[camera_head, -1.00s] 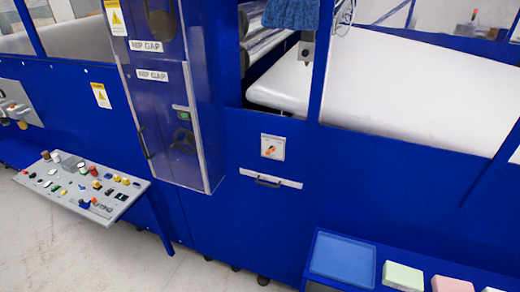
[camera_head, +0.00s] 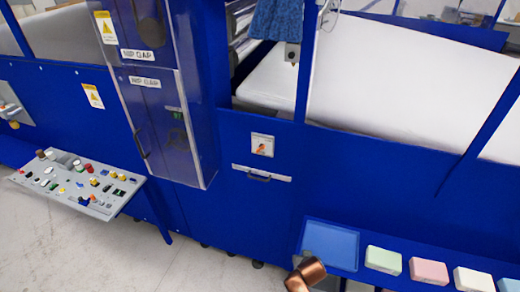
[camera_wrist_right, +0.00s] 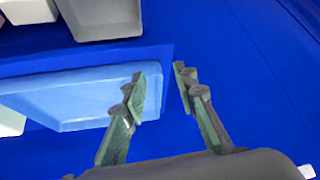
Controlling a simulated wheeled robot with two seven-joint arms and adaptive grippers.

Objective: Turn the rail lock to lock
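I cannot make out a rail lock for certain in either view. The blue machine front (camera_head: 255,215) fills the middle of the head view, with a clear-doored cabinet (camera_head: 160,125) marked NIP GAP and a dark handle (camera_head: 258,177) below a small picture label. My right gripper (camera_wrist_right: 159,75) shows in the right wrist view, its two fingers apart with nothing between them. It is above or near the light-blue tray (camera_wrist_right: 75,95); the exact height is unclear. My left gripper is not in view.
A control console (camera_head: 80,185) with several coloured buttons and knobs juts out at the left. A blue tray (camera_head: 330,245) and several pale blocks, including a green one (camera_head: 384,260), sit on a shelf at the lower right. Grey floor (camera_head: 90,250) is clear at lower left.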

